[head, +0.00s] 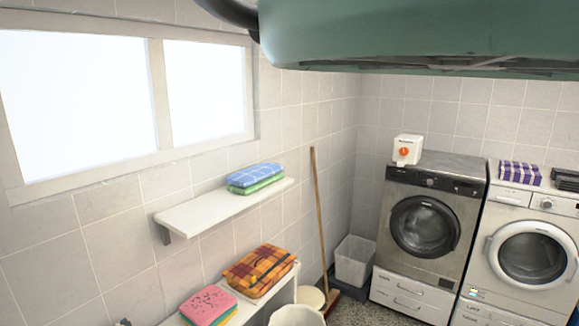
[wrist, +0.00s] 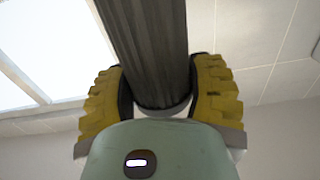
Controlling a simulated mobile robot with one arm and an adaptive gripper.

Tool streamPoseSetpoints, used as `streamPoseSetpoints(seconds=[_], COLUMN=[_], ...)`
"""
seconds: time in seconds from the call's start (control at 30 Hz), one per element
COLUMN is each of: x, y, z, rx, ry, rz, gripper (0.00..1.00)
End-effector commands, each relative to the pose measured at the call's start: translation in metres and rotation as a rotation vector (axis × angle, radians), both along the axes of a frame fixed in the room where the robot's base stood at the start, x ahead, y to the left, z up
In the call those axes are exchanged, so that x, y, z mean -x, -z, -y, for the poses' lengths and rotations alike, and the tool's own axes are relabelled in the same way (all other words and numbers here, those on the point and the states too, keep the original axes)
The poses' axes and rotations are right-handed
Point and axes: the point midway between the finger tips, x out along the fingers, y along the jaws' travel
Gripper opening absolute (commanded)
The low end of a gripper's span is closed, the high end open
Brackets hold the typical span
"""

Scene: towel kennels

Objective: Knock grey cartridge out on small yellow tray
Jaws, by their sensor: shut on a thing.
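In the wrist view my gripper (wrist: 160,92) has its two yellow ribbed fingers closed on the sides of a dark grey, ribbed, cylinder-like thing (wrist: 145,45), which I take to be the grey cartridge. It runs up out of the top of the picture, so its far end is hidden. Its near rounded end sits between the fingers, with a paler rim beneath. The head view does not show my gripper or the cartridge. I see no small yellow tray in either view.
A white wall shelf (head: 215,205) holds folded blue and green towels (head: 256,178). Below are a plaid towel (head: 262,268) and pink cloths (head: 208,305). A broom (head: 317,215) leans near a pale bin (head: 355,262). Two washing machines (head: 425,230) stand right. A large green shape covers the top.

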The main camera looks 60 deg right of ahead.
Motion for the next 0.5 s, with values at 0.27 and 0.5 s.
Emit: streamPoseSetpoints(seconds=[0.27,0.5], x=[0.0004,0.0004], y=[-0.0085,-0.0054], z=[-0.0002,-0.0002], rx=[0.000,0.000], ry=[-0.001,-0.001], rz=[0.002,0.001], gripper=[0.17,0.17])
